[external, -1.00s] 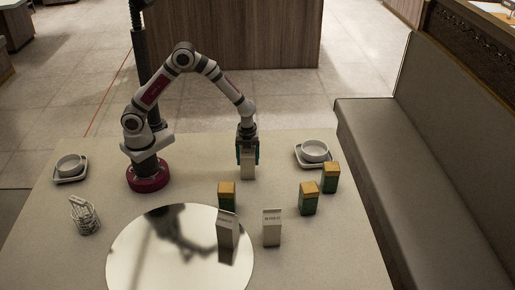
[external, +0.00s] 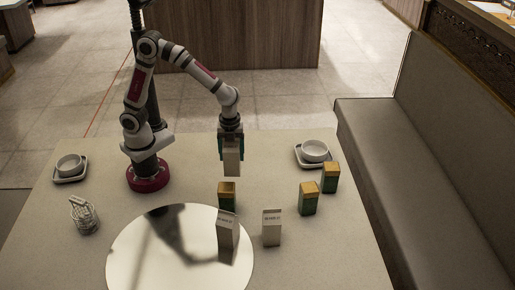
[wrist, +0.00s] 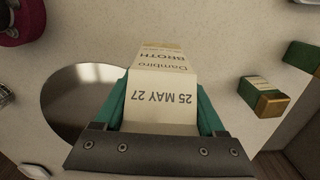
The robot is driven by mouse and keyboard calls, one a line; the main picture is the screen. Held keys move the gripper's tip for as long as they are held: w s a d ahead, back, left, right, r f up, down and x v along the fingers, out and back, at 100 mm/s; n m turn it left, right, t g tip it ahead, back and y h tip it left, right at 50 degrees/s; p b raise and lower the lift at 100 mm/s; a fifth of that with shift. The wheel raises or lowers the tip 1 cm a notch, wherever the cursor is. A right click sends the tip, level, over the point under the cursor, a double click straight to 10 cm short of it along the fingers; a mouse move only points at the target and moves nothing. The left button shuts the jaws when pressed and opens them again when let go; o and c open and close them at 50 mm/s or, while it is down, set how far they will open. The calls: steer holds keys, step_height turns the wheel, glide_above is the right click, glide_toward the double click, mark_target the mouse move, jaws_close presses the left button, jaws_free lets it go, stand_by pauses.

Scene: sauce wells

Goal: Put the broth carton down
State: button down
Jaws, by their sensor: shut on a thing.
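The broth carton (external: 231,163) is pale, with "BROTH" and "25 MAY 27" printed on it. It also shows in the wrist view (wrist: 162,90). My gripper (external: 230,152) is shut on it, with the teal fingers on both of its sides. The carton hangs above the table, apart from the surface, behind a green box with a wood-coloured top (external: 227,197). The top of that box looks darker in its middle; I cannot tell if this is an opening or a shadow. The carton's lower end is partly out of sight in the wrist view.
A pale carton (external: 228,232) stands at the right edge of a round mirror disc (external: 160,255). Another pale carton (external: 272,228) stands to its right. Two green boxes (external: 308,200) (external: 329,178) and a bowl (external: 315,151) stand at right. The table between bowl and boxes is clear.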

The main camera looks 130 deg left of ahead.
mark_target(230, 144)
steer(key=shift+d+r, duration=0.25)
steer(key=shift+r, duration=0.05)
steer(key=r, duration=0.5)
steer(key=shift+w+d+r, duration=0.1)
steer(key=shift+w+d, duration=0.05)
steer(key=shift+d, duration=0.1)
steer(key=w+d+m, duration=0.3)
steer(key=d, duration=1.1)
steer(key=s+d+m, duration=0.3)
steer(key=s+d, duration=0.2)
steer(key=d, duration=0.6)
steer(key=s+d+m, duration=0.2)
steer(key=s+d, duration=0.2)
steer(key=d, duration=0.6)
steer(key=shift+w+a+f, duration=1.2)
steer(key=shift+w+f, duration=0.25)
steer(key=shift+f, duration=1.25)
steer(key=shift+w+a+f, duration=1.2)
steer(key=shift+w+f, duration=0.2)
steer(key=shift+f, duration=1.3)
steer(key=shift+w+a+f, duration=1.2)
steer(key=shift+w+f, duration=0.25)
steer(key=shift+f, duration=1.25)
steer(key=shift+f, duration=0.2)
